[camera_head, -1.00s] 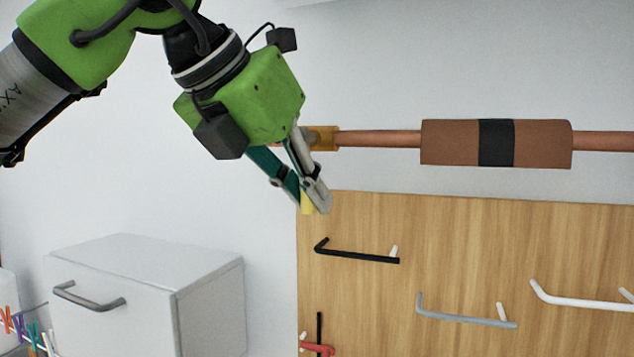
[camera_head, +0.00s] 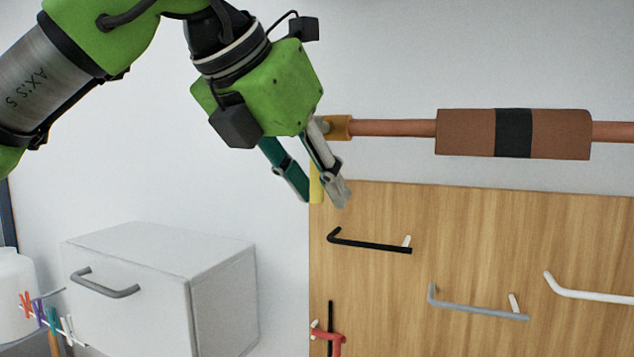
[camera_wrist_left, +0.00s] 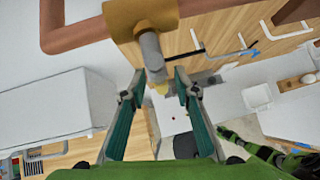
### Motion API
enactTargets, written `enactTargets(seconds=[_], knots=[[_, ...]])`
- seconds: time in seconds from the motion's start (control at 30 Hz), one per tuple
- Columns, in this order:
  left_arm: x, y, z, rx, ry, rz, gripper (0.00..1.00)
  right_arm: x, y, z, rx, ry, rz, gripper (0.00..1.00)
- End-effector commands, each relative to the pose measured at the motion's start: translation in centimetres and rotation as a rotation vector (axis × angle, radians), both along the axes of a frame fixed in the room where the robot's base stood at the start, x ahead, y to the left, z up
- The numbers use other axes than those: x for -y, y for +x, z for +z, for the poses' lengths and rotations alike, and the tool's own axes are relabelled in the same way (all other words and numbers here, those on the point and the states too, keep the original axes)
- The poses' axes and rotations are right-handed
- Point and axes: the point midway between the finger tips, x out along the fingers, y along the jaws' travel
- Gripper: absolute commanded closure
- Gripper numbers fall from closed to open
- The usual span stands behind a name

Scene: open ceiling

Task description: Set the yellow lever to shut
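The yellow lever (camera_head: 316,184) hangs straight down from a brass-coloured valve body (camera_head: 338,127) at the left end of a copper pipe, across the pipe's line. My left gripper (camera_head: 323,197) is open at the lever, its teal finger left of it and its grey finger to the right, partly covering it. In the left wrist view the open fingers (camera_wrist_left: 160,80) stand either side of the lever's yellow end (camera_wrist_left: 161,88), below the grey stem (camera_wrist_left: 152,52) and valve body (camera_wrist_left: 140,14). Contact cannot be told.
The copper pipe (camera_head: 395,128) runs right through a brown sleeve with a black band (camera_head: 513,133). Below is a wooden panel (camera_head: 480,220) with black (camera_head: 370,246), grey (camera_head: 480,308) and white (camera_head: 590,296) handles. A white cabinet (camera_head: 215,310) stands lower left.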

Motion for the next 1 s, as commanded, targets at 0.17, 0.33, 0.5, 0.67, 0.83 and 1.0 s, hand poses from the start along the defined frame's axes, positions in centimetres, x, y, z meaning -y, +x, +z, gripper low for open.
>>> enactTargets(seconds=[0.17, 0.33, 0.5, 0.67, 0.83, 1.0], knots=[[0.0, 0.0, 0.2, 0.002, -0.002, 0.001, 0.72, 0.2, 0.2, 0.0, 0.004, -0.002, 0.002, 0.60], [-0.7, -1.0, 1.5, 0.005, -0.004, 0.002, 0.72, 0.1, 0.2, 0.0, 0.002, -0.001, 0.000, 0.60], [-1.8, -2.7, 3.5, 0.004, -0.005, 0.001, 0.72, 0.0, 0.1, 0.0, 0.001, 0.000, 0.000, 0.60], [-2.6, -3.9, 4.9, 0.001, -0.002, 0.001, 0.72, -0.1, 0.0, 0.0, 0.001, 0.001, -0.001, 0.60], [-2.9, -4.4, 5.4, 0.001, -0.002, 0.000, 0.72, -0.1, 0.0, 0.0, 0.001, 0.001, -0.001, 0.60], [-2.9, -4.4, 5.4, 0.000, -0.002, 0.000, 0.72, -0.1, 0.0, 0.0, 0.000, 0.001, -0.001, 0.60]])
